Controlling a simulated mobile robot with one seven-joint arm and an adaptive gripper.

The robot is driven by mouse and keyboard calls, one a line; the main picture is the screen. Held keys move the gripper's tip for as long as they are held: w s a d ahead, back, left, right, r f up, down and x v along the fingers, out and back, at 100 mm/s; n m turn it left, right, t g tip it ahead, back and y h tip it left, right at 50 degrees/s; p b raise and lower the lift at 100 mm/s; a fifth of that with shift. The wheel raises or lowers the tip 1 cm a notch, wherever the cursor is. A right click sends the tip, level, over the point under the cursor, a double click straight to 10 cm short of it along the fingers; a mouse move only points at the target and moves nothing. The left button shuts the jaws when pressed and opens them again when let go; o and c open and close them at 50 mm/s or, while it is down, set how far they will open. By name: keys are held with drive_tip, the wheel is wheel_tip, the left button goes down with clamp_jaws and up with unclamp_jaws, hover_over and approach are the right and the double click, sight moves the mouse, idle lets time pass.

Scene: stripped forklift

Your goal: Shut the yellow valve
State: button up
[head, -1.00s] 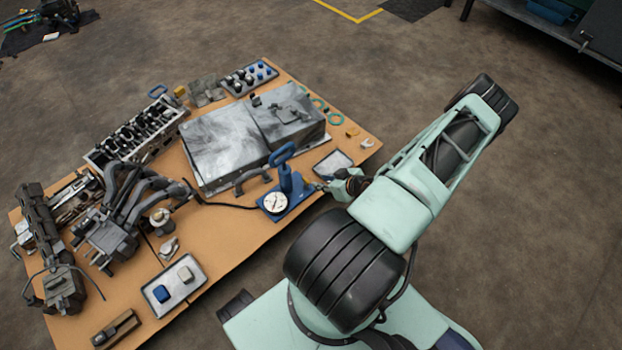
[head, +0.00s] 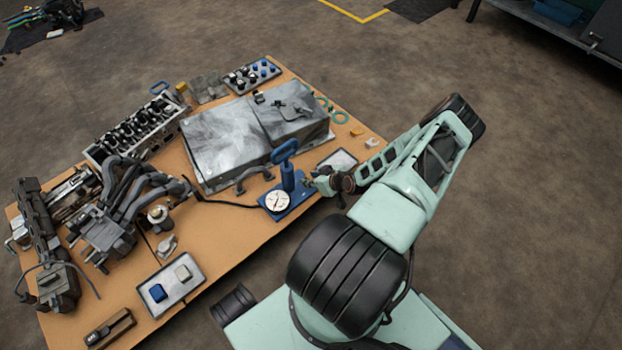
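A blue hand pump (head: 287,178) with an upright handle stands near the right edge of the brown work table (head: 225,243). A round white gauge (head: 277,202) sits at its base. I cannot make out a yellow valve on the pump; its right side is small and partly covered by my gripper. My gripper (head: 311,184) is at the right side of the pump, very close to it. I cannot tell whether it touches anything or how its fingers stand. A small yellow piece (head: 181,87) lies at the table's far end; I cannot tell what it is.
A large grey metal case (head: 225,140) lies behind the pump. A black hose (head: 228,204) runs left from the pump. A small tray (head: 338,162) is beside my wrist. Engine parts (head: 105,230) crowd the left; another tray (head: 172,284) is in front.

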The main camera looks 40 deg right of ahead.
drive_tip(key=shift+c, duration=0.2)
clamp_jaws()
drive_tip(key=shift+a+r+m+p, duration=0.15)
drive_tip(key=shift+m+p, duration=0.15)
drive_tip(key=shift+p, duration=0.25)
drive_tip(key=shift+a+m+h+p, duration=0.1)
drive_tip(key=shift+m+h+p, duration=0.4)
drive_tip(key=shift+h+p, duration=0.15)
drive_tip(key=m+h+p, duration=0.2)
drive_tip(key=m, duration=0.1)
drive_tip(key=shift+a+g+p, duration=0.2)
drive_tip(key=shift+g+p, duration=0.1)
drive_tip(key=shift+p, duration=0.1)
drive_tip(key=m+h, duration=0.1)
drive_tip(key=m, duration=0.1)
drive_tip(key=m+g+h, duration=0.1)
drive_tip(key=m+g+h+p, duration=0.1)
drive_tip(key=m+h, duration=0.1)
drive_tip(key=shift+w+a+m, duration=0.15)
drive_tip(key=shift+w+m, duration=0.15)
drive_tip(key=shift+w+m+g+h+b, duration=0.15)
drive_tip(key=shift+m+g+h+b, duration=0.6)
drive_tip(key=shift+m+g, duration=1.25)
drive_tip(key=shift+m+t, duration=0.3)
drive_tip(key=shift+m, duration=0.1)
